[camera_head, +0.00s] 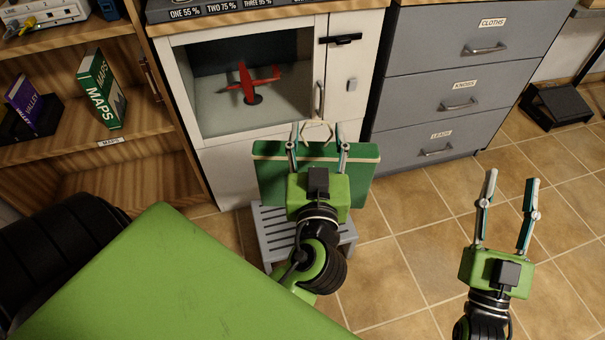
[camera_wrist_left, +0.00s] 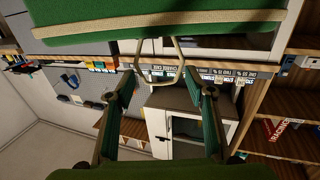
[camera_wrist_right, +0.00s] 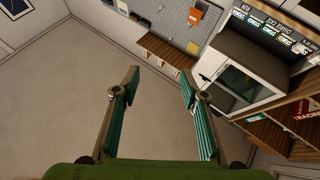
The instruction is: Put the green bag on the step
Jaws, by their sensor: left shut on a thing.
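The green bag (camera_head: 362,175) has a pale trim along its top and a thin handle loop. My left gripper (camera_head: 318,143) is shut on this bag at its handle. In the left wrist view, the bag (camera_wrist_left: 160,30) fills the top, with the loop between the fingers of the left gripper (camera_wrist_left: 158,75). The grey slatted step (camera_head: 275,235) stands on the floor in front of the white cabinet. The bag appears above its back part; whether they touch is hidden. My right gripper (camera_head: 509,185) is open and empty over the floor at the right; it also shows in the right wrist view (camera_wrist_right: 160,80).
A white cabinet (camera_head: 350,100) with a red model plane (camera_head: 250,82) behind its window stands behind the step. Grey drawers (camera_head: 450,95) are to its right, and a wooden shelf (camera_head: 140,150) to its left. A black object (camera_head: 558,105) lies on the floor.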

